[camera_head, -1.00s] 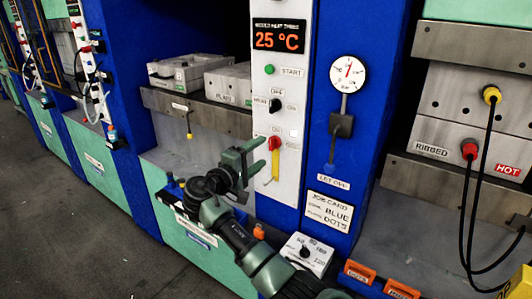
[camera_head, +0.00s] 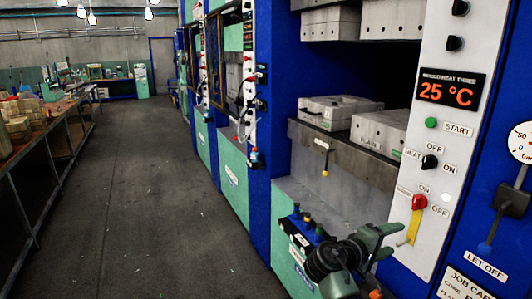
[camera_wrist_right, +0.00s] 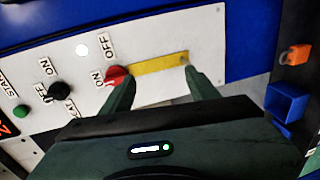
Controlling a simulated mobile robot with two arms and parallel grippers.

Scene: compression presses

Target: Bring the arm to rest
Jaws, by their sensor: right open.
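My right gripper (camera_head: 392,240) is open and empty, low in front of the control panel (camera_head: 450,140), just left of the red switch (camera_head: 419,202) in the head view. In the right wrist view its two fingers (camera_wrist_right: 160,90) stand apart. The red switch (camera_wrist_right: 116,75) shows there near the left fingertip, and its yellow strip (camera_wrist_right: 158,68) runs across between the fingers. Whether the fingers touch the panel I cannot tell. The display (camera_head: 451,90) reads 25 °C. My left gripper is not seen.
Blue presses line the right side. Grey mould blocks (camera_head: 340,112) sit on a press shelf. Several coloured connectors (camera_head: 305,222) stand by my right arm. A long workbench (camera_head: 45,130) is at the left, with clear floor (camera_head: 140,200) between.

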